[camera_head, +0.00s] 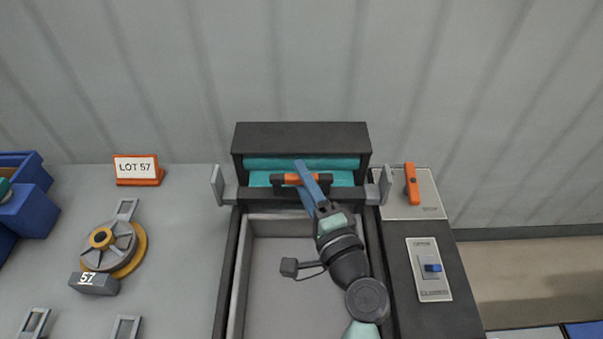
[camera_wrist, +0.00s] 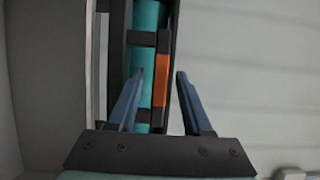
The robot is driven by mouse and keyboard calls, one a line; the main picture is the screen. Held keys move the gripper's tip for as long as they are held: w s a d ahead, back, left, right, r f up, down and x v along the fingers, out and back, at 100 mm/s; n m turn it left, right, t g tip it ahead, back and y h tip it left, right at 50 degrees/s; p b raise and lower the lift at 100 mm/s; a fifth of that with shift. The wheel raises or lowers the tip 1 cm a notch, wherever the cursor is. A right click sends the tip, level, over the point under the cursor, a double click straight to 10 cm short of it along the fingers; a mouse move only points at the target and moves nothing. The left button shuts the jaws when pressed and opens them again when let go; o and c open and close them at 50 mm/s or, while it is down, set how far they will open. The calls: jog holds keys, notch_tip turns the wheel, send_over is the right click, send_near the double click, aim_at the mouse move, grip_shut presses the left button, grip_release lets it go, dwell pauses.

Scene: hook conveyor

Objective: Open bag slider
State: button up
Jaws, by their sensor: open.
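An orange bar with dark ends (camera_head: 291,179) lies across the front of a dark housing (camera_head: 301,137) with teal surfaces inside. It also shows upright in the wrist view (camera_wrist: 162,78). My gripper (camera_head: 304,178) is open, with its blue fingers at this bar. In the wrist view, my gripper (camera_wrist: 160,75) has one finger on each side of the bar in the picture, with gaps showing; depth is hard to judge. A small blue slider (camera_head: 433,267) sits on a pale labelled plate (camera_head: 433,291) at the right. Its lettering is too small to read surely.
An orange lever (camera_head: 411,183) stands on a pale panel behind the slider plate. Grey posts (camera_head: 217,185) flank the housing. A grey tray (camera_head: 262,290) lies below my arm.

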jog(key=shift+w+a, duration=0.2)
jog(key=shift+w, duration=0.3)
grip_shut()
dwell(1.2)
